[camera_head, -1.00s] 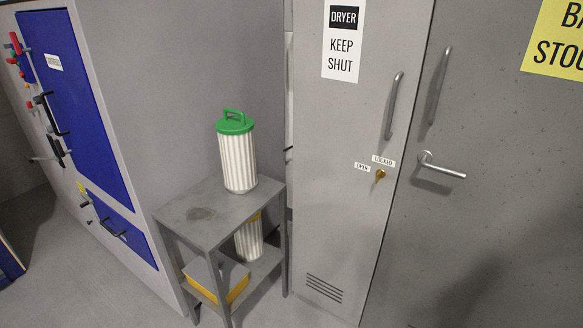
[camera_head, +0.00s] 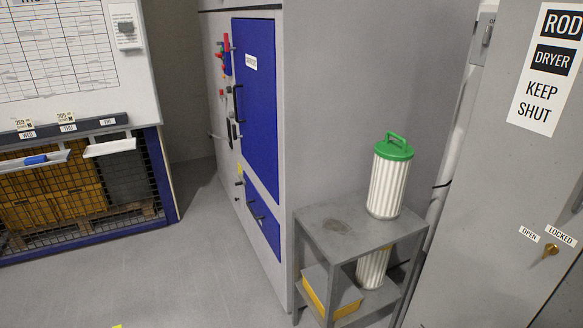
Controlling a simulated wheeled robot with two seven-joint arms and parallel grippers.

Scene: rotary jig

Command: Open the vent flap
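I see no part clearly labelled as a vent flap. A grey machine cabinet (camera_head: 340,110) stands in the middle, with a tall blue door (camera_head: 256,105) on its left face. A smaller blue panel (camera_head: 262,217) with a dark handle sits below that door. Red, green and dark fittings (camera_head: 226,62) line the edge left of the tall door. The cabinet's left face is seen at a steep angle, so small parts on it are hard to tell. Neither of my grippers is in view.
A grey two-shelf stand (camera_head: 313,222) beside the cabinet bears a green-capped filter (camera_head: 388,185). A grey dryer locker (camera_head: 480,230) is at the right. A mesh cage (camera_head: 90,200) under a wall chart (camera_head: 55,55) is at the left. The floor (camera_head: 190,265) between is clear.

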